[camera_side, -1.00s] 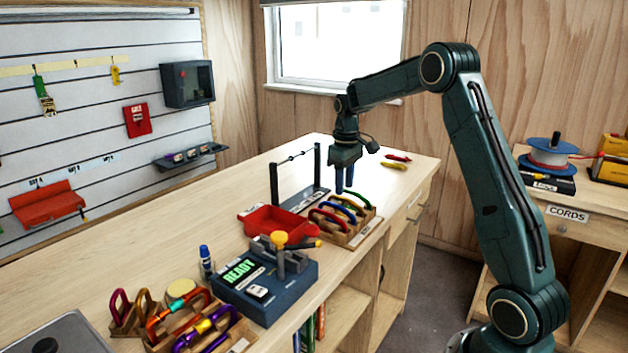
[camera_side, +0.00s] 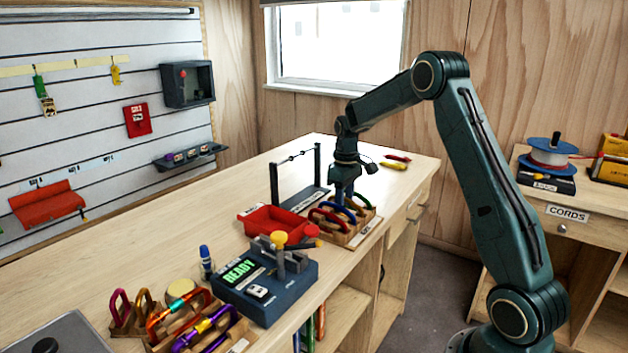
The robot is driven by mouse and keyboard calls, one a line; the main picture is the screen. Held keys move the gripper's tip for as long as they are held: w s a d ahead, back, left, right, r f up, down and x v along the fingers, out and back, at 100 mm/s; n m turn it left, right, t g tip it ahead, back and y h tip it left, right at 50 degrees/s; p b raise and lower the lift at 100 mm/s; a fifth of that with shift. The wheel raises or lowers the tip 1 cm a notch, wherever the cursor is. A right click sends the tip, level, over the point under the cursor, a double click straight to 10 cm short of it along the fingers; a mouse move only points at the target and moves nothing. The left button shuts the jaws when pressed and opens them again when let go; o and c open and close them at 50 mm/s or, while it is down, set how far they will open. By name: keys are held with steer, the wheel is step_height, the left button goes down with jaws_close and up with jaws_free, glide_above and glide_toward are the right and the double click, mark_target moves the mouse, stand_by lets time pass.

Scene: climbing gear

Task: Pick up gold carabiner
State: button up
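A gold-brown carabiner (camera_side: 145,300) stands beside a magenta carabiner (camera_side: 120,306) in a small wooden holder at the lower left of the bench. My gripper (camera_side: 344,197) is far from it, pointing down at a wooden rack (camera_side: 368,229) on the right part of the bench. My fingertips are low among the blue and green carabiners. They are small and partly hidden, so I cannot tell whether they touch or grip one.
A red tray (camera_side: 268,220) and a post stand (camera_side: 297,178) are left of the rack. A dark device reading READY (camera_side: 262,285) stands between the rack and the lower-left carabiners. A purple carabiner (camera_side: 205,328) lies near the front edge. Bare bench lies at the back left.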

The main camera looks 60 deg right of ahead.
jaws_close()
steer(key=shift+r, duration=0.1)
stand_by(0.4)
step_height(320, 180, up, 20)
stand_by(0.8)
